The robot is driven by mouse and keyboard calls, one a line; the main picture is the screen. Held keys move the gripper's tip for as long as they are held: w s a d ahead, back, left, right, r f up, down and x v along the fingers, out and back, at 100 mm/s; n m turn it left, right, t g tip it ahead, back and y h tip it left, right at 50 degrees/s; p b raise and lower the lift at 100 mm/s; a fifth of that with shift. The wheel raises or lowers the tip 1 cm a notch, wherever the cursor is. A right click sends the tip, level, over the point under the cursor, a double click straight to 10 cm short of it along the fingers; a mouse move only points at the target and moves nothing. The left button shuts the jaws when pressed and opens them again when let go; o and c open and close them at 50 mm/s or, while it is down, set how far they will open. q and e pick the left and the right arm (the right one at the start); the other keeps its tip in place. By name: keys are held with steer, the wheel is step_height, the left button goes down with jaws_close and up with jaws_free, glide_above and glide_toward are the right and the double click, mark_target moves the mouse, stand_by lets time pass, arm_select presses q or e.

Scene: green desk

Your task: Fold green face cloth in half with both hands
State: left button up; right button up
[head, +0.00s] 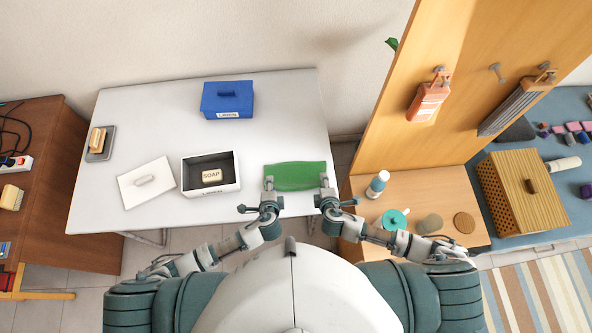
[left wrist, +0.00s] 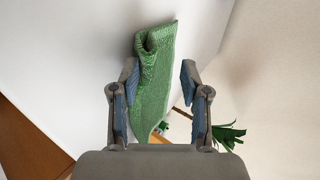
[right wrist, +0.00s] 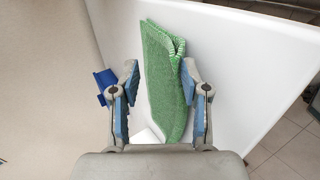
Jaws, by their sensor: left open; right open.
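The green face cloth (head: 296,174) lies at the right front of the white table and looks like a wide, low strip with layered edges. My left gripper (head: 268,182) is at its left end and my right gripper (head: 324,181) at its right end. In the left wrist view the cloth (left wrist: 155,75) passes between the open fingers of my left gripper (left wrist: 158,82), near the left finger. In the right wrist view the cloth (right wrist: 165,75) shows folded-over layers at its end, between the open fingers of my right gripper (right wrist: 160,85). Contact with the fingers is unclear.
An open white box with a soap label (head: 211,188) and its lid (head: 146,182) are left of the cloth. A blue linen box (head: 228,100) stands behind. A wooden side table with a bottle (head: 377,184) and teal item (head: 394,219) is close on the right.

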arm_select(q)
steer(key=shift+a, duration=0.1)
arm_select(e)
steer(key=shift+a, duration=0.1)
arm_select(q)
steer(key=shift+r, duration=0.1)
arm_select(e)
steer(key=shift+a+r, duration=0.1)
arm_select(q)
steer(key=s+r, duration=0.6)
steer(key=r, duration=0.2)
steer(key=shift+r, duration=0.4)
arm_select(e)
steer(key=s+r, duration=0.6)
steer(key=r, duration=0.3)
steer(key=shift+f, duration=0.1)
